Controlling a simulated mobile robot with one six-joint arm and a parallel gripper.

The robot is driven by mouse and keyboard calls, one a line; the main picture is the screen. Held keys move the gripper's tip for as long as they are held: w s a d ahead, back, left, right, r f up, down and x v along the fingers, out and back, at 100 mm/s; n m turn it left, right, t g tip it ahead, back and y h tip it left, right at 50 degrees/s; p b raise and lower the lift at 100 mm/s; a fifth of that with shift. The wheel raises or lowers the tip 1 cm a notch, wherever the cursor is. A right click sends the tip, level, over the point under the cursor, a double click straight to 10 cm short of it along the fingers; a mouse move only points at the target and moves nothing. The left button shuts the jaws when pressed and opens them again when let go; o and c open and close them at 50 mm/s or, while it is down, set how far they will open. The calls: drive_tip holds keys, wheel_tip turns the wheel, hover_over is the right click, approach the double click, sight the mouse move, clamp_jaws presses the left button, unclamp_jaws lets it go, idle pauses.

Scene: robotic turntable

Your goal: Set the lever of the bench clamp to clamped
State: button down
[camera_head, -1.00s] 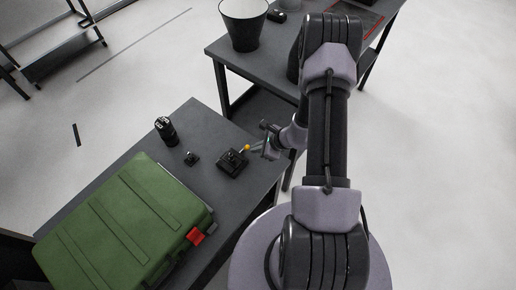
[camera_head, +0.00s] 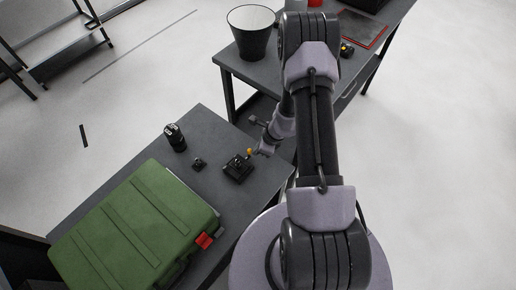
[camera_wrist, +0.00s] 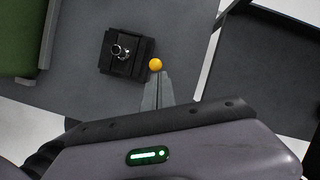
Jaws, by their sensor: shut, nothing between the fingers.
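The bench clamp (camera_head: 238,168) is a small black block on the grey bench, near its right edge. It also shows in the wrist view (camera_wrist: 125,56), with a round metal part on top. Its lever ends in a yellow-orange ball knob (camera_head: 249,152), which lies to the right of the block in the wrist view (camera_wrist: 155,64). My gripper (camera_head: 256,152) is beside the knob. In the wrist view its fingers (camera_wrist: 157,76) are shut and empty, with their tips right at the knob; I cannot tell whether they touch it. The lever's shaft is hard to make out.
A green case (camera_head: 135,225) with a red latch fills the front of the bench (camera_head: 205,125). A black cylinder (camera_head: 175,137) and a small black part (camera_head: 198,163) stand left of the clamp. A second table (camera_head: 232,65) behind holds a bucket (camera_head: 251,32).

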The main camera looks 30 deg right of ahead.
drive_tip(key=shift+w+a+r+b, duration=0.15)
drive_tip(key=shift+w+a, duration=0.05)
drive_tip(key=shift+w, duration=0.35)
drive_tip(key=shift+w+a+r+b, duration=0.15)
drive_tip(key=shift+w+a, duration=0.05)
drive_tip(key=shift+w, duration=0.3)
drive_tip(key=shift+r+p, duration=0.45)
drive_tip(key=shift+r, duration=0.35)
